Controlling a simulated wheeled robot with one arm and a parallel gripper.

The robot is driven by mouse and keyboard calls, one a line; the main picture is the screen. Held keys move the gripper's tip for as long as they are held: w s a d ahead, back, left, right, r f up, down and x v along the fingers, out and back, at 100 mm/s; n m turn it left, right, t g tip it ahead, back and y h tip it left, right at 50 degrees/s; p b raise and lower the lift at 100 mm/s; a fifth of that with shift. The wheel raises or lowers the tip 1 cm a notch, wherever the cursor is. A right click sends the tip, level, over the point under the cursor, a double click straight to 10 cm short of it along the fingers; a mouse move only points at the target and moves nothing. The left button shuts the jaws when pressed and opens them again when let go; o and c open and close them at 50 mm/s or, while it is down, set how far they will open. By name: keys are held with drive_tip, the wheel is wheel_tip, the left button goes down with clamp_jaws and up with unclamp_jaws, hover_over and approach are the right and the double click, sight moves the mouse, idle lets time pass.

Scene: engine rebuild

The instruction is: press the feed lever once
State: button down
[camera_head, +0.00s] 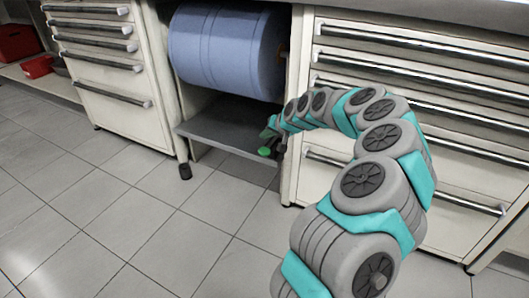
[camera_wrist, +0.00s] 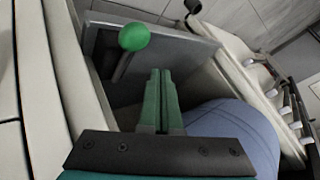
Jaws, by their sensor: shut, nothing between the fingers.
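The feed lever has a round green knob (camera_wrist: 133,37) on a dark rod, and it shows just ahead of and left of my fingertips in the wrist view. In the head view the green knob (camera_head: 264,151) sits low at the right front of the bay under the blue roll. My gripper (camera_wrist: 160,72) has green fingers, pressed together and empty. In the head view my gripper (camera_head: 269,133) is just above the knob, partly hidden by the arm. The fingertips look apart from the knob in the wrist view; the depth between them is hard to judge.
A large blue roll (camera_head: 228,50) is mounted in the bay above a grey shelf (camera_head: 215,127). Drawer cabinets stand left (camera_head: 110,75) and right (camera_head: 420,75) of it. Red boxes (camera_head: 18,42) lie far left. The tiled floor (camera_head: 150,225) in front is clear.

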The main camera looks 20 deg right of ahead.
sight(265, 150)
drive_tip(key=shift+f+b, duration=0.5)
drive_tip(key=shift+f, duration=1.15)
idle(0.7)
drive_tip(key=shift+f, duration=0.35)
drive_tip(key=shift+f+b, duration=0.75)
drive_tip(key=shift+f, duration=0.8)
idle(2.0)
drive_tip(key=shift+r, duration=0.15)
drive_tip(key=shift+r+p, duration=0.65)
drive_tip(key=shift+r, duration=1.15)
drive_tip(key=shift+r, duration=0.1)
drive_tip(key=shift+r+p, duration=0.85)
drive_tip(key=shift+r, duration=1.6)
